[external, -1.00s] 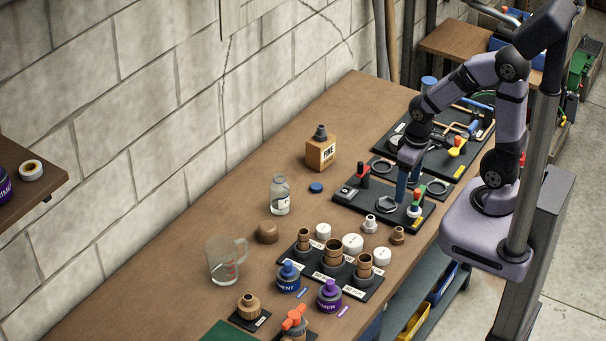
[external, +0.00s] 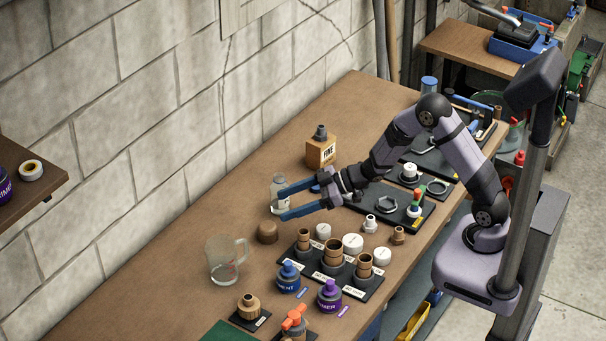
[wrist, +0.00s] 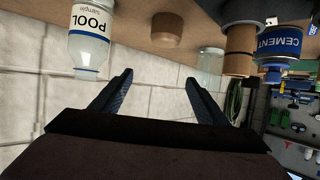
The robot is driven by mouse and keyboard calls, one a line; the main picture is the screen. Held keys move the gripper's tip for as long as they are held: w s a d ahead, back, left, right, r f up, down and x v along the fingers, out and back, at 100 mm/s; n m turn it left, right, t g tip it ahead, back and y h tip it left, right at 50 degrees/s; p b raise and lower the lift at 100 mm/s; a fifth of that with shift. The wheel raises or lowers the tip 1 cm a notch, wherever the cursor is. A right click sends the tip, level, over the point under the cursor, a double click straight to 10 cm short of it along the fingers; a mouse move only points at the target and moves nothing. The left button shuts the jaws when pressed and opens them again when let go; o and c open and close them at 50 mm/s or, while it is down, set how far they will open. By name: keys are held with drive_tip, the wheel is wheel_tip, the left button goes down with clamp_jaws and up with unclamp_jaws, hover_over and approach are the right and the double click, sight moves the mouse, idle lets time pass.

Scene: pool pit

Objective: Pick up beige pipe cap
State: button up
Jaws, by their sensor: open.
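The beige pipe cap, a brown-tan dome (external: 267,232), sits on the workbench left of the pipe stand. It also shows at the top middle of the wrist view (wrist: 172,29), seen between and beyond the finger directions. My gripper (external: 284,201) is open and empty, its two blue fingers pointing left above the bench. It is up and to the right of the cap in the external view, apart from it. The fingers also show in the wrist view (wrist: 159,80). Nothing is between them.
A clear sample bottle (wrist: 90,42) stands close to the fingers and is partly covered by them externally. A glass beaker (external: 226,262), the pipe stand (external: 301,262), and cement cans (external: 289,281) stand nearby. Bench between bottle and beaker is mostly free.

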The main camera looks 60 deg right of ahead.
sight(274, 228)
drive_tip(key=shift+a, duration=0.15)
drive_tip(key=shift+f+p, duration=0.65)
drive_tip(key=shift+f, duration=2.85)
drive_tip(key=shift+p+x, duration=0.7)
drive_tip(key=shift+x, duration=1.75)
drive_tip(key=c, duration=1.1)
